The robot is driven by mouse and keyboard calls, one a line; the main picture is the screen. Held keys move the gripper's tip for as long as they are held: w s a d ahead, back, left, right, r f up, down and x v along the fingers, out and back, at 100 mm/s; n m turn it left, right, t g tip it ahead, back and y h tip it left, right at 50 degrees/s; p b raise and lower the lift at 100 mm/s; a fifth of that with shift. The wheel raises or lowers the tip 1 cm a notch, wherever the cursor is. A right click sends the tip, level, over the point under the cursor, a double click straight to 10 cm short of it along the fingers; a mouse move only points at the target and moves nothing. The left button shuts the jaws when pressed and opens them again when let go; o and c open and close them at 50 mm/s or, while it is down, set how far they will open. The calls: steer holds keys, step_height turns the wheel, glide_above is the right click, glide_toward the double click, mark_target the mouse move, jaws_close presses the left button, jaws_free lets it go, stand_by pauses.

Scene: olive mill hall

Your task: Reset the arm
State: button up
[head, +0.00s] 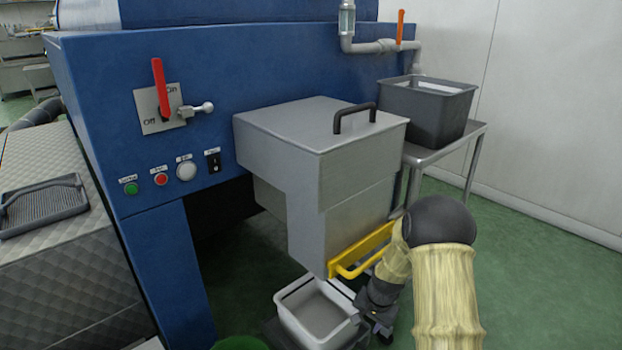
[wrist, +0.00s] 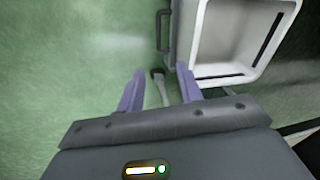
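My arm comes in from the lower right of the head view, bent at a black joint. My gripper (head: 378,322) points down beside the white bin, below the yellow handle (head: 362,250) of the grey metal box. In the wrist view its two purple fingers (wrist: 160,90) stand apart with nothing clamped between them. A small dark knob with a pale stem shows in the gap, and I cannot tell how far below it lies. The fingertips are hard to make out in the head view.
The white bin (head: 318,312) sits low under the metal box (head: 320,150), close to my gripper; its rim (wrist: 218,78) also shows in the wrist view. A blue machine (head: 250,70) stands behind. A dark grey tub (head: 425,108) rests on a side table (head: 448,150). Green floor lies open at right.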

steer(key=s+a+r+n+h, duration=0.1)
steer(key=s+r+n, duration=0.6)
steer(key=s+r, duration=1.4)
step_height(320, 180, up, 46)
steer(key=p, duration=4.8)
steer(key=shift+s+f+t, duration=0.2)
steer(key=shift+s+t, duration=0.1)
steer(key=shift+s, duration=0.15)
